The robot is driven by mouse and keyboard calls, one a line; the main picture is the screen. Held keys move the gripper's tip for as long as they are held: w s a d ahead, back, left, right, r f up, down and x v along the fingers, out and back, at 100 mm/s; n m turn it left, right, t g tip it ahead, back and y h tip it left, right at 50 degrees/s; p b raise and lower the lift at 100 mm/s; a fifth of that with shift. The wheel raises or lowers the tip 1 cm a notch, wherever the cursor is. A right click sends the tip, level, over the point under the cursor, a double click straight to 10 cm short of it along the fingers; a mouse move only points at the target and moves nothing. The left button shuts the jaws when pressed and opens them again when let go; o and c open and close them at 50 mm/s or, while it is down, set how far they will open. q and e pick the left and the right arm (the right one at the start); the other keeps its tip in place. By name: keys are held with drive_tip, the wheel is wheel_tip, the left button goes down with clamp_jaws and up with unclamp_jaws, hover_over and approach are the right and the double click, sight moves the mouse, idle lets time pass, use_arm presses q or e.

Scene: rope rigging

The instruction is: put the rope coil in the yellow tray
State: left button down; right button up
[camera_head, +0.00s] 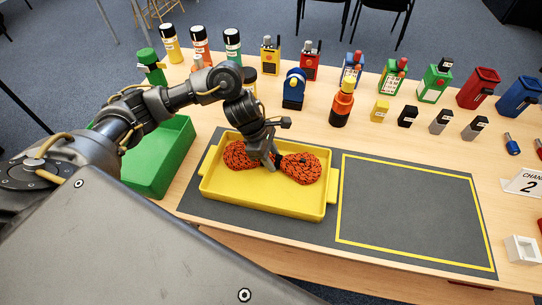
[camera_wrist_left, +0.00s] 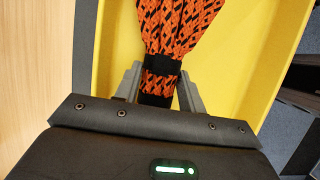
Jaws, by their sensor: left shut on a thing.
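The rope coil (camera_head: 302,168) is orange with black flecks and is bunched into two lobes. It is inside the outline of the yellow tray (camera_head: 262,204), seen from above; I cannot tell whether it touches the tray floor. My left gripper (camera_head: 270,165) is shut on the coil's narrow black-banded middle. In the left wrist view the grey fingers (camera_wrist_left: 160,88) stand on both sides of the black band of the coil (camera_wrist_left: 172,28), with the yellow tray (camera_wrist_left: 240,55) around it. My right gripper is not in view.
A green tray (camera_head: 168,165) stands left of the yellow tray. A dark mat with a yellow-outlined area (camera_head: 410,210) lies to the right, bare. Bottles, radios and small boxes line the back of the table.

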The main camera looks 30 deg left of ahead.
use_arm(q)
drive_tip(key=shift+f, duration=0.15)
drive_tip(key=c, duration=0.8)
unclamp_jaws()
drive_tip(key=shift+c, duration=0.2)
drive_tip(key=shift+a+r, duration=0.1)
drive_tip(key=shift+r, duration=0.3)
drive_tip(key=v, duration=1.1)
drive_tip(key=shift+r, duration=0.25)
